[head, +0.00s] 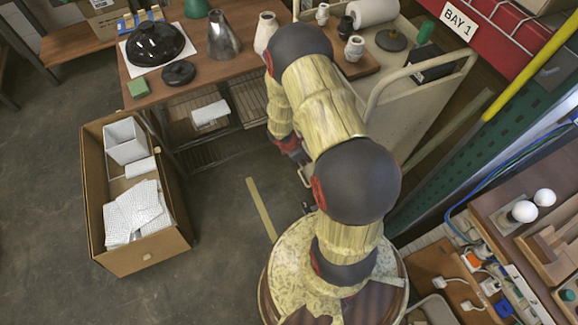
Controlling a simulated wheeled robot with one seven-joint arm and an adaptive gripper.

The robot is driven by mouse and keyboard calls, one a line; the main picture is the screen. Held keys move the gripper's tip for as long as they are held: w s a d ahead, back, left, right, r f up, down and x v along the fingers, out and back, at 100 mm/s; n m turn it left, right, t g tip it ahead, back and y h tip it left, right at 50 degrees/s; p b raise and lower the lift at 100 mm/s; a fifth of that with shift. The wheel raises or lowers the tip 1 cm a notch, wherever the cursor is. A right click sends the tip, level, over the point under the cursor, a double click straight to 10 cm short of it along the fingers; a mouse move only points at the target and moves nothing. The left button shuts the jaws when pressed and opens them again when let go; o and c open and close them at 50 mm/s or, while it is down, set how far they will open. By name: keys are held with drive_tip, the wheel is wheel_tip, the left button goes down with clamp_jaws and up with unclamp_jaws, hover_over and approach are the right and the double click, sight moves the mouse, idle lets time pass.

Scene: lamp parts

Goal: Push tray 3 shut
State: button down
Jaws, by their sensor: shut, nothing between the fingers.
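My gripper (297,156) is partly in view, low beside the beige cart (428,112); its fingertips are largely hidden by my own arm. It is shut and holds nothing. No tray marked 3 can be made out. Slatted shelves (247,103) show under the wooden table (240,30), with a white item (210,113) at their front. A pale edge shows just below my gripper, at the near side of the cart, but I cannot tell whether it is a tray. Whether my gripper touches anything is hidden.
An open cardboard box (150,262) with white packing pieces stands on the floor at left. Lamp parts, including a black shade (155,43), stand on the table. A bench with bulbs (524,211) is at right. The floor between box and my base is clear.

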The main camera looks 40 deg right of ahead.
drive_tip(key=shift+s+d, duration=0.25)
drive_tip(key=shift+d, duration=0.75)
drive_tip(key=shift+s+d, duration=0.3)
drive_tip(key=shift+d, duration=0.65)
drive_tip(key=shift+s+d, duration=0.25)
drive_tip(key=shift+d, duration=0.75)
drive_tip(key=shift+w+a, duration=0.15)
drive_tip(key=shift+a, duration=0.05)
drive_tip(key=w+a+r+p, duration=0.1)
drive_tip(key=a+r+p, duration=0.3)
drive_tip(key=a+r, duration=0.3)
wheel_tip(320, 180, up, 2)
drive_tip(key=shift+w+r+p, duration=0.15)
drive_tip(key=shift+w+p, duration=0.2)
drive_tip(key=shift+w, duration=0.05)
drive_tip(key=shift+a, duration=0.1)
